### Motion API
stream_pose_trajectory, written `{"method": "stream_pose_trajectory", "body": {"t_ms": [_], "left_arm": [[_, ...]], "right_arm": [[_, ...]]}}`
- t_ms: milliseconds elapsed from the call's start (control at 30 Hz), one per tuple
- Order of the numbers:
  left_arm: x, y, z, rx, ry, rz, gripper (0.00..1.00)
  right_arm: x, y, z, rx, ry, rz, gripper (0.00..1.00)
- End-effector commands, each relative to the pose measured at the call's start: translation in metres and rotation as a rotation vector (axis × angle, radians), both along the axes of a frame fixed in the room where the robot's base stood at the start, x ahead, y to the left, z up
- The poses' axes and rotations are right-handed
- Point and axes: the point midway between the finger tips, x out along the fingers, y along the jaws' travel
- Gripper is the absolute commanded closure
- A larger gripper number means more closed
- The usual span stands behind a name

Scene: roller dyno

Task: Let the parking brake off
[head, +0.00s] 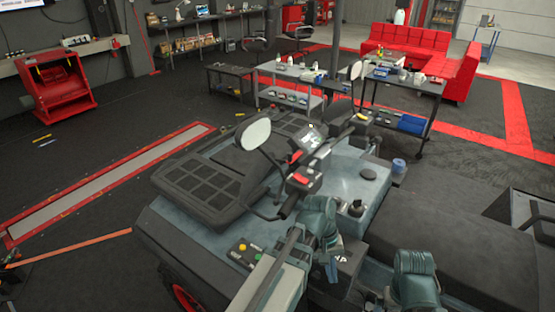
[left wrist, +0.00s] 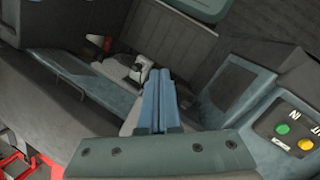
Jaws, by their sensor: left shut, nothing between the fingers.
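The quad vehicle's handlebar (head: 288,205) stands in the middle of the head view, with a red part (head: 300,178) on its near grip. A dark plate with white marks (head: 344,256) sits on the body behind it. My left gripper (head: 331,268) points down beside this plate; it also shows in the left wrist view (left wrist: 158,78), its fingers together and empty. Past the fingertips are a small red-tipped part (left wrist: 95,40) and a pale fitting (left wrist: 133,68). I cannot tell which part is the parking brake; my arm hides some of the body.
A panel with a green button (head: 257,257) and a yellow button lies left of my arm; its green button (left wrist: 282,129) shows in the left wrist view. A mirror (head: 253,133) rises above the handlebar. The black seat (head: 450,225) is at right.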

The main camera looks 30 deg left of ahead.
Motion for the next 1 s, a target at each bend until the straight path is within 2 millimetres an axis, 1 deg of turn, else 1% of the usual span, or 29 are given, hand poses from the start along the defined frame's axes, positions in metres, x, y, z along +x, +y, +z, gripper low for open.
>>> {"method": "stream_pose_trajectory", "body": {"t_ms": [33, 100, 200, 333, 400, 500, 800, 833, 867, 1000], "left_arm": [[-0.011, -0.017, -0.016, 0.054, -0.022, -0.131, 1.00], [-0.020, -0.031, -0.027, 0.127, -0.053, -0.293, 1.00], [-0.030, -0.046, -0.038, 0.211, -0.089, -0.493, 1.00], [-0.038, -0.059, -0.045, 0.292, -0.119, -0.685, 1.00], [-0.041, -0.063, -0.047, 0.320, -0.130, -0.751, 1.00], [-0.042, -0.066, -0.048, 0.344, -0.139, -0.806, 1.00], [-0.042, -0.067, -0.047, 0.353, -0.141, -0.825, 1.00], [-0.042, -0.067, -0.047, 0.353, -0.141, -0.825, 1.00], [-0.042, -0.067, -0.047, 0.353, -0.141, -0.825, 1.00], [-0.042, -0.067, -0.047, 0.352, -0.141, -0.824, 1.00]], "right_arm": [[0.000, 0.000, -0.013, 0.000, 0.000, 0.001, 0.00], [0.000, 0.000, -0.020, 0.000, 0.000, 0.002, 0.00], [0.000, 0.000, -0.028, -0.001, 0.000, 0.003, 0.00], [0.000, 0.000, -0.034, -0.001, 0.000, 0.005, 0.00], [0.000, 0.000, -0.036, -0.001, 0.000, 0.005, 0.00], [0.000, 0.000, -0.038, -0.001, 0.000, 0.005, 0.00], [0.000, 0.000, -0.037, -0.001, 0.000, 0.005, 0.00], [0.000, 0.000, -0.037, -0.001, 0.000, 0.005, 0.02], [0.000, 0.000, -0.037, -0.001, 0.000, 0.005, 0.07], [0.000, 0.000, -0.037, -0.001, 0.000, 0.005, 0.32]]}}
